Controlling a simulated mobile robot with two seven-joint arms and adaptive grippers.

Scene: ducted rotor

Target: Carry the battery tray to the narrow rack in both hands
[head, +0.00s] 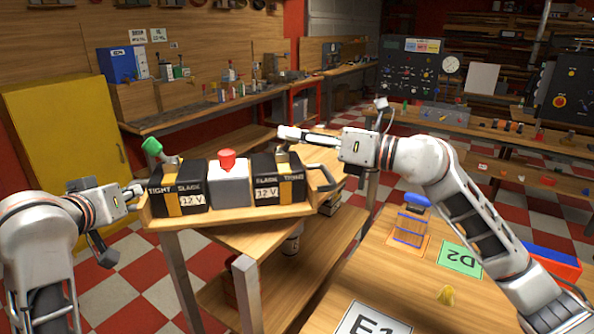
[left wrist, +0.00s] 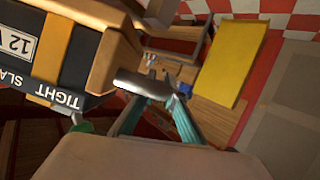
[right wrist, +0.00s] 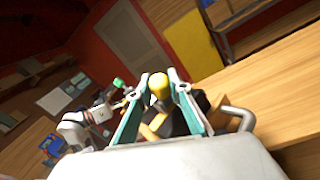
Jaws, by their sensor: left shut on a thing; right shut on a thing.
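The wooden battery tray (head: 232,214) holds two black batteries with yellow bands, the left one (head: 182,190) and the right one (head: 278,182), with a grey box (head: 229,188) with a red knob between them. A green-knobbed lever (head: 153,147) rises by the left battery. My left gripper (head: 136,193) is shut at the tray's left end, on its grey handle (left wrist: 135,84). My right gripper (head: 287,134) is above the right battery, shut on a yellow knob (right wrist: 158,84). The tray's right handle (head: 322,180) is free of it. I cannot tell which thing is the narrow rack.
A wooden table with grey legs (head: 246,290) stands under the tray; whether they touch is unclear. A nearer table (head: 385,270) at right bears a blue-topped wire holder (head: 411,222) and a green D2 card (head: 459,259). A yellow cabinet (head: 65,140) stands at left.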

